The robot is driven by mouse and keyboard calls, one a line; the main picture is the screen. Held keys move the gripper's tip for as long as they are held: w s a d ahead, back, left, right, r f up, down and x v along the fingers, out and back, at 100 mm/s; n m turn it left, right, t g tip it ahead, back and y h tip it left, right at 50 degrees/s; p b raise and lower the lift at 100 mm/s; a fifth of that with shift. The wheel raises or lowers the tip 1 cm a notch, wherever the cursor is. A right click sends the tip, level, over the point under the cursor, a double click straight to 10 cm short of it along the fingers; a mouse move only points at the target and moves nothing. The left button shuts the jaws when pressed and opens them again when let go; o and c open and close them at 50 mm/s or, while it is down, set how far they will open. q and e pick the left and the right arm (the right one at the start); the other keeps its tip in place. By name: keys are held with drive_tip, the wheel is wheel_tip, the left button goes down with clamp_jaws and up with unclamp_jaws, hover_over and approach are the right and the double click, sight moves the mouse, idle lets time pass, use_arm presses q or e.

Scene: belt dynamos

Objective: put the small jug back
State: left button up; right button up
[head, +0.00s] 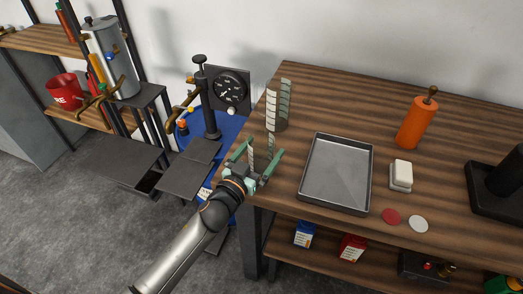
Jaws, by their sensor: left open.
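A clear small jug (270,146) with pale scale marks stands at the left edge of the wooden table (330,90). It is see-through and hard to make out. My left gripper (258,158) is open, with its green fingers on either side of the small jug's lower part. I cannot tell whether the fingers touch it. A taller clear jug (284,98) with similar marks stands just behind it. My right gripper is not in view.
A grey metal tray (309,183) lies right of my gripper. An orange cylinder (415,123), a white block (401,174) and red (391,217) and white (418,224) discs are farther right. A black gauge stand (207,100) rises left of the table.

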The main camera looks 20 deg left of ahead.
use_arm(q)
drive_tip(key=shift+r, duration=0.15)
drive_tip(key=shift+s, duration=0.15)
drive_tip(key=v, duration=1.1)
drive_tip(key=s+f+g, duration=0.4)
drive_tip(key=s+f, duration=0.3)
drive_tip(key=f, duration=0.4)
drive_tip(key=s+d+f+g+y, duration=0.1)
drive_tip(key=s+f+g, duration=0.3)
drive_tip(key=s+f, duration=0.3)
wheel_tip(320, 180, down, 4)
drive_tip(key=shift+s+g+b, duration=0.3)
drive_tip(key=shift+s+b, duration=0.1)
drive_tip(key=shift+w, duration=0.1)
